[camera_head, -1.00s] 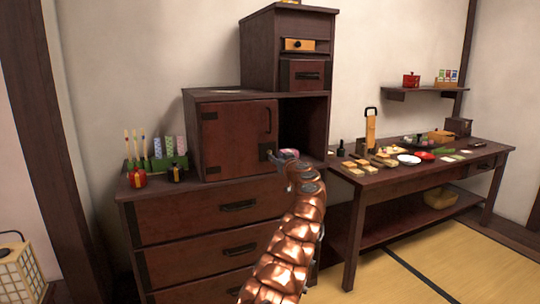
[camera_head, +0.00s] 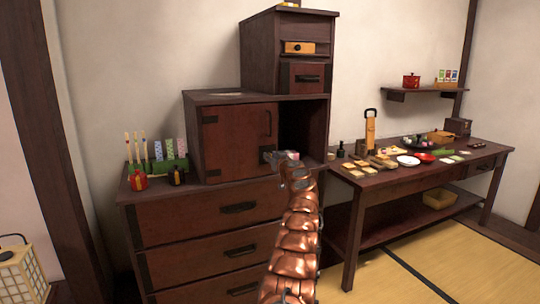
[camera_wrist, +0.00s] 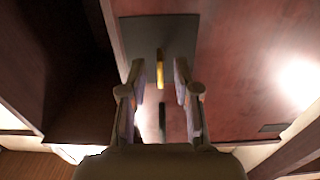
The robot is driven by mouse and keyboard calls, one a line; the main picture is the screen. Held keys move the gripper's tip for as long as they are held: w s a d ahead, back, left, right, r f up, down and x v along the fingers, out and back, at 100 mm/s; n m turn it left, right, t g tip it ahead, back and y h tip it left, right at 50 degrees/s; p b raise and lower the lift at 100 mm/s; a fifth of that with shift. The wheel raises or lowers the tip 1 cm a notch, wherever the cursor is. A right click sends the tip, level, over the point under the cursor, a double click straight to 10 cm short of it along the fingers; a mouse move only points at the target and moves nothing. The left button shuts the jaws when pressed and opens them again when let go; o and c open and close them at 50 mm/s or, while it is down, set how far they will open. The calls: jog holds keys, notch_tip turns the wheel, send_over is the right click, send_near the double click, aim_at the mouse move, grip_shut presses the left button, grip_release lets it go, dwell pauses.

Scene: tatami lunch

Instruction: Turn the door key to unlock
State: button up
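The brown cabinet door (camera_head: 232,138) is shut. Its dark square lock plate (camera_wrist: 183,32) shows in the wrist view, with a thin brass key (camera_wrist: 160,68) standing out from it. My gripper (camera_wrist: 158,68) is open, with one finger on each side of the key and a visible gap to both. In the head view my gripper (camera_head: 268,156) is in front of the door's lower right corner and hides the key. The door's dark handle (camera_head: 268,122) is above it there.
An open compartment (camera_head: 302,128) lies right of the door. A low table (camera_head: 375,182) with food and dishes stands at right. Tatami floor in front of it is clear.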

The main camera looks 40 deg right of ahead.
jog(key=shift+w+d+p, duration=0.2)
jog(key=shift+w+p, duration=0.3)
jog(key=shift+w, duration=0.15)
jog(key=shift+c, duration=0.2)
grip_shut()
